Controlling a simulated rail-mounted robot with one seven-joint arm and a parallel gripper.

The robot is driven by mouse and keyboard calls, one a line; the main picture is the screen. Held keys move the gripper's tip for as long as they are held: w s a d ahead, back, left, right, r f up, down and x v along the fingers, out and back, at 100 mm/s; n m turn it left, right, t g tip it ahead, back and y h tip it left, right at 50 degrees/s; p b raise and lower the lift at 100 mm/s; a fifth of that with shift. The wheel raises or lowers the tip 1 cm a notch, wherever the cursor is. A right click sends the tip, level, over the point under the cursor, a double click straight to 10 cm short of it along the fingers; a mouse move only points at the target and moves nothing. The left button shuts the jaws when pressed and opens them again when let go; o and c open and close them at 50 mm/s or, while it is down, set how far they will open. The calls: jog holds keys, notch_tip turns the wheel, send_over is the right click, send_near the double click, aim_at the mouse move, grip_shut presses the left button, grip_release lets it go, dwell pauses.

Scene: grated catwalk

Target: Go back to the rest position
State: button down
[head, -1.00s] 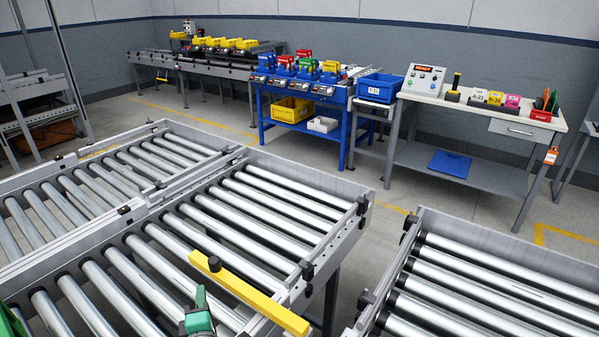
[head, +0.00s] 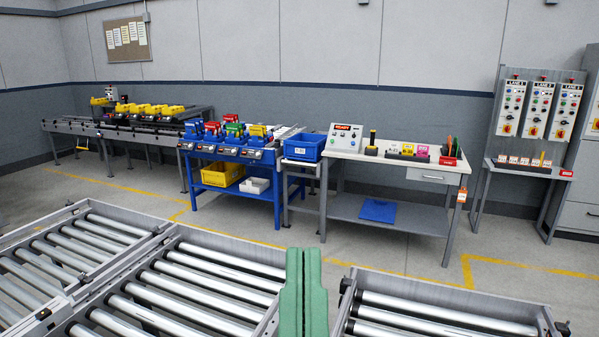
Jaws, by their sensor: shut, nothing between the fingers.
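My gripper (head: 304,254) shows at the bottom middle of the head view as two green fingers side by side, pointing up in the picture. The fingers are pressed together with nothing visible between them. In the picture they overlap the gap between the left roller conveyor (head: 200,270) and the right roller conveyor (head: 440,305). The rest of my arm is below the picture's edge.
A blue bench (head: 235,209) with small devices stands at the back. A grey workbench (head: 400,166) with a READY panel (head: 345,141) stands to its right. Lane control panels (head: 540,108) are at far right. Floor between conveyors and benches is clear.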

notch_tip(320, 180, up, 36)
jog(key=p, duration=3.2)
notch_tip(320, 180, down, 37)
jog(key=b, duration=3.7)
jog(key=shift+w+f, duration=0.15)
